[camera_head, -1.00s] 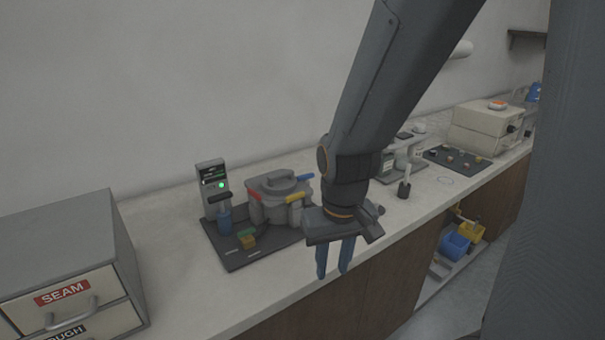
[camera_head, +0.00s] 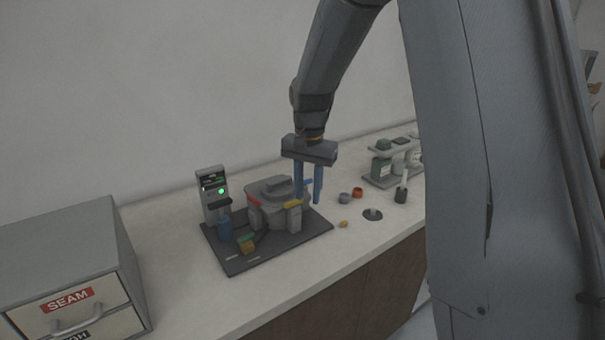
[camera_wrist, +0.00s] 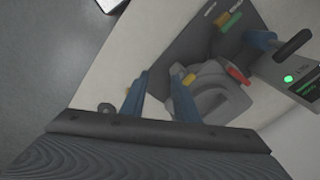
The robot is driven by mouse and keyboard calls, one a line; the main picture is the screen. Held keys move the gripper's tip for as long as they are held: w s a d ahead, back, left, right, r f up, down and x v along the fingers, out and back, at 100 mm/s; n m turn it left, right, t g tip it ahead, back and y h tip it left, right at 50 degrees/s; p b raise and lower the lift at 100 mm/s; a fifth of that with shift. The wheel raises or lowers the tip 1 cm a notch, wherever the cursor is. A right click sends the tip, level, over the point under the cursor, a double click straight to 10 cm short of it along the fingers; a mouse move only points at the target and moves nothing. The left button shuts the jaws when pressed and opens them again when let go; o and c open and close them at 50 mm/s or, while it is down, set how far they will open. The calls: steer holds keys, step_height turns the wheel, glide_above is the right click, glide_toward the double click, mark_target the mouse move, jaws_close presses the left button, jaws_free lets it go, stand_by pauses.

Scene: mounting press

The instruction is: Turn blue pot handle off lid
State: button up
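The grey lidded pot (camera_head: 272,188) stands on a dark base plate. It carries a red handle (camera_head: 254,201), a yellow handle (camera_head: 293,204) and a blue handle (camera_head: 308,182). The blue handle shows only as a small piece between my fingers and is partly hidden. My gripper (camera_head: 309,200) points down at the pot's right side, its two blue fingers apart with nothing seen held. In the wrist view my gripper (camera_wrist: 161,76) is open beside the pot (camera_wrist: 212,92); the yellow handle (camera_wrist: 189,79) and red handle (camera_wrist: 238,75) show, but I cannot make out the blue one.
Small cups (camera_head: 344,198) and a rack (camera_head: 385,178) are to the right. A drawer cabinet (camera_head: 65,265) is at the left.

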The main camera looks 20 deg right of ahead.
steer(key=w+d+r+m, duration=0.1)
steer(key=w+m, duration=0.1)
steer(key=w, duration=0.3)
steer(key=w+d+r+m+p, duration=0.1)
steer(key=w+m, duration=0.2)
steer(key=w, duration=0.2)
steer(key=w+d+r+m+p, duration=0.1)
steer(key=w+m, duration=0.2)
steer(key=w, duration=0.2)
steer(key=shift+w+r+g, duration=0.1)
steer(key=shift+w+g, duration=0.2)
steer(key=shift+f+p, duration=1.4)
steer(key=shift+f, duration=2.4)
jaws_close()
